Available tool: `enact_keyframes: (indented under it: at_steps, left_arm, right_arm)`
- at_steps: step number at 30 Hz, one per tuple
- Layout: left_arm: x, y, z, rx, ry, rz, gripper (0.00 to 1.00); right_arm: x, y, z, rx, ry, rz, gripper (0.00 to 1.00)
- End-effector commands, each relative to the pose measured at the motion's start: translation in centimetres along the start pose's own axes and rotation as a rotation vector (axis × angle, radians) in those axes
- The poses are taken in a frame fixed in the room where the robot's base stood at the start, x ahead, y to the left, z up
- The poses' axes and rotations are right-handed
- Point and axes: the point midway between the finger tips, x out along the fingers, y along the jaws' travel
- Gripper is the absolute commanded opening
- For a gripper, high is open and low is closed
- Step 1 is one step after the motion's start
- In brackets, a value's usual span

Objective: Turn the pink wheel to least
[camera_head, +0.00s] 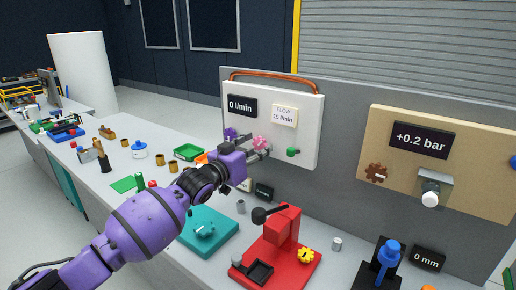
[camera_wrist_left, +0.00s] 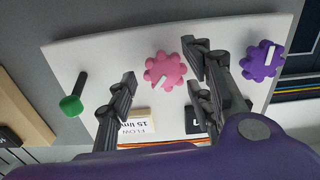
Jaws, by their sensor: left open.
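The pink wheel (camera_head: 260,143) is a lobed knob on the white panel (camera_head: 309,107). A black display (camera_head: 242,107) above it reads "0 l/min", beside a label (camera_head: 285,115) reading "FLOW 15 l/min". My left gripper (camera_head: 258,155) is in front of the panel at the pink wheel. In the left wrist view the pink wheel (camera_wrist_left: 165,70), with a white mark, shows between the open fingers (camera_wrist_left: 162,76). I cannot tell whether a finger touches it. My right gripper is not in view.
A purple wheel (camera_wrist_left: 262,61) and a green-ended lever (camera_wrist_left: 72,104) flank the pink wheel. A copper pipe (camera_head: 270,75) arches over the panel. A tan panel (camera_head: 465,165) reading "+0.2 bar" is at right. A red device (camera_head: 283,235) and teal box (camera_head: 215,232) stand below.

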Motion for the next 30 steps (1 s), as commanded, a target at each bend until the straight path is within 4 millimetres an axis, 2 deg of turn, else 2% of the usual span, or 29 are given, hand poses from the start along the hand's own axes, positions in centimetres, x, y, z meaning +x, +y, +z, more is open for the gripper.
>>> enact_keyframes:
  at_steps: [3,11,21,30]
  left_arm:
    - [0.81,-0.02,0.05,0.0,-0.001,0.0,0.47]
    - [0.97,0.0,0.01,0.0,0.0,0.0,0.47]
    - [0.96,0.08,0.03,0.0,0.0,0.001,0.07]
    - [0.97,0.2,0.04,0.043,0.0,0.003,0.07]
  right_arm:
    - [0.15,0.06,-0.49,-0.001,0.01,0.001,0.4]
    - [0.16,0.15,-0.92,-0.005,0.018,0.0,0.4]
    - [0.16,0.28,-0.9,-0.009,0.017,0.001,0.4]
    - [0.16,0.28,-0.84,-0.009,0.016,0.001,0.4]
